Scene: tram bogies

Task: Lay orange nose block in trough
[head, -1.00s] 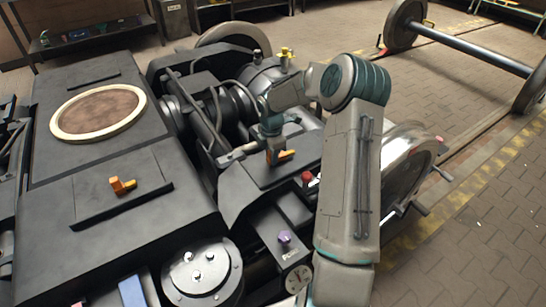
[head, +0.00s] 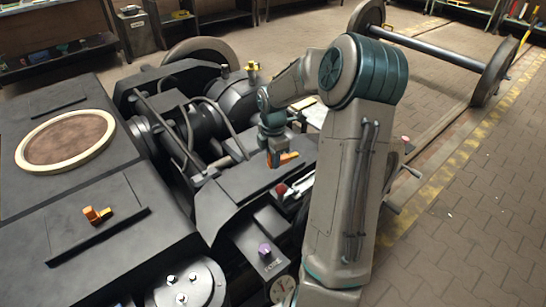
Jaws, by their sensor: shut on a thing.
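My gripper (head: 274,154) points down over the dark bogie frame, right of its middle, in the head view. It is shut on an orange block (head: 289,157), whose narrow end sticks out to the right. The fingers hide part of the block. It is close above the dark sloping housing (head: 232,192); I cannot tell whether it touches. A second orange piece (head: 97,215) with a knob-like end lies on a raised dark plate at the left. I cannot make out the trough for certain.
A purple knob (head: 265,250), a red knob (head: 281,189) and a yellow fitting (head: 251,67) stand around the gripper. A round pale-rimmed plate (head: 66,141) lies at the left. A wheelset (head: 430,48) stands behind. Paved floor at the right is clear.

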